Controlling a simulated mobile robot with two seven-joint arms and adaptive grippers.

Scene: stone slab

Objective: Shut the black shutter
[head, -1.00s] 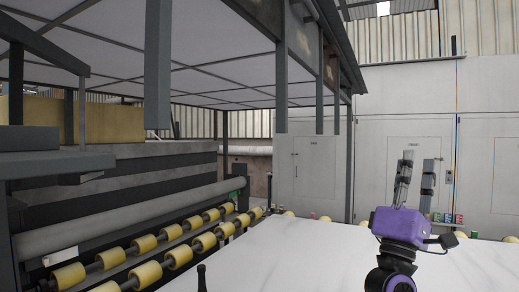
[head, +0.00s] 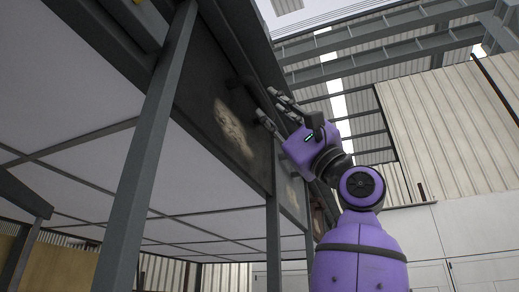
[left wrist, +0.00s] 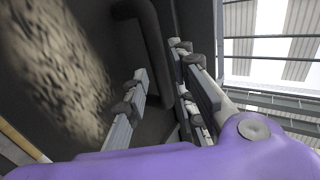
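A dark panel with a pale worn patch, which looks like the black shutter (head: 205,85), hangs from the grey frame high in the head view. It fills the left of the left wrist view (left wrist: 95,30). A dark bent bar handle (left wrist: 148,25) stands out from it. My left gripper (head: 267,104) is raised at the panel's face. In the left wrist view its fingers (left wrist: 158,60) are apart, with the handle between them and beyond. I cannot tell whether they touch it. My right gripper is out of view.
A grey upright post (head: 150,150) stands left of my arm, and thinner posts stand below the panel. A canopy of white panels (head: 65,90) spreads at left. Roof beams (head: 385,45) cross overhead. The space right of my arm is open.

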